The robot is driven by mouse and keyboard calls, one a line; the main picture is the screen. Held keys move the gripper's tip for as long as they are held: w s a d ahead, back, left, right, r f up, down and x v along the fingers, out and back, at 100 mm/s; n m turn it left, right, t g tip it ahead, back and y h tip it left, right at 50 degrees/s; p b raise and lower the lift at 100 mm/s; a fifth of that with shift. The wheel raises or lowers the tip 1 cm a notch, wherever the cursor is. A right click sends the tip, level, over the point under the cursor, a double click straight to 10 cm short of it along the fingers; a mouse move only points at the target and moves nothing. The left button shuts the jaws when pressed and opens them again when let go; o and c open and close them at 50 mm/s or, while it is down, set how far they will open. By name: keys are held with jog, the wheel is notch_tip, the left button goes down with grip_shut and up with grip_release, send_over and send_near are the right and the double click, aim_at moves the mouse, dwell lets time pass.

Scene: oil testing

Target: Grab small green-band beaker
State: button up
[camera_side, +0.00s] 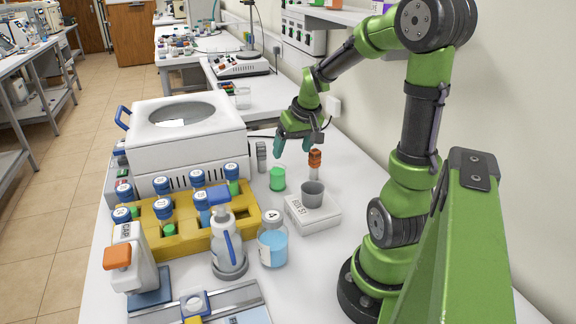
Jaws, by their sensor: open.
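A small beaker with a green band (278,179) stands on the white bench, to the right of the large white machine. My gripper (293,147) hangs above and slightly to the right of this beaker in the picture, fingers pointing down. Its teal fingertips are apart, with nothing between them. The gripper does not touch the beaker. The exact depth between them is hard to tell.
A grey cup (312,194) sits on a white box-like device (325,217). An orange-topped vial (315,163) stands near the green-band beaker. A yellow rack (247,222) with blue-capped vials, a wash bottle (227,245) and a jar of blue liquid (272,248) are in front.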

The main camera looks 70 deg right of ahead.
aim_at(276, 177)
jog(key=shift+n, duration=0.9)
jog(key=w+d+f, duration=0.1)
jog(key=f, duration=0.2)
jog(key=w+d+f, duration=0.1)
jog(key=w+f, duration=0.1)
jog(key=f, duration=0.1)
jog(key=w+d+f, duration=0.1)
jog(key=w+f, duration=0.1)
jog(key=f, duration=0.1)
jog(key=shift+d+f, duration=0.25)
jog(key=shift+w+d+x, duration=0.15)
jog(key=shift+x, duration=1.4)
jog(key=shift+w+d+x, duration=0.15)
jog(key=shift+w+x, duration=0.05)
jog(key=shift+x, duration=1.4)
jog(key=shift+r+h, duration=0.2)
jog(key=shift+h, duration=0.1)
jog(key=c, duration=1.1)
